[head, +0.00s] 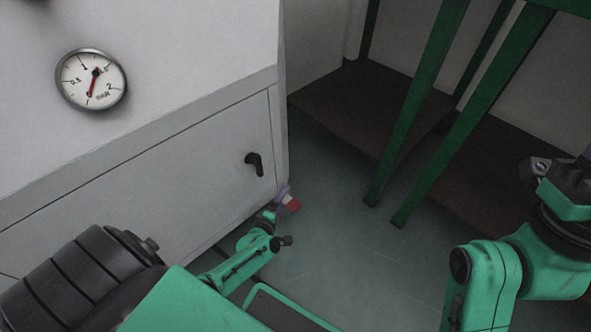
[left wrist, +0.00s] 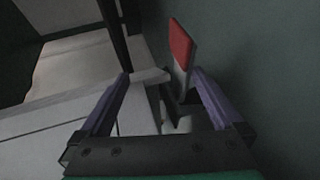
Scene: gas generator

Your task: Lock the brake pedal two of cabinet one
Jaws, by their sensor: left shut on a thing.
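The brake pedal (head: 292,205), with a red pad and a pale lever, sticks out low at the cabinet's right corner near the floor. In the left wrist view the pedal (left wrist: 181,44) stands up between the two purple fingers. My left gripper (head: 281,196) is at the pedal, low beside the corner. In the left wrist view my left gripper (left wrist: 162,76) has its fingers apart, shut on the pedal's lever below the red pad. The exact contact is dark and partly hidden. My right arm is at the right edge; its fingers are mostly out of frame.
The white cabinet (head: 190,185) with a black handle (head: 255,164) and a pressure gauge (head: 91,80) fills the left. Green legs of a stand (head: 415,110) rise at the upper right over a brown base. The grey floor (head: 345,225) between is clear.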

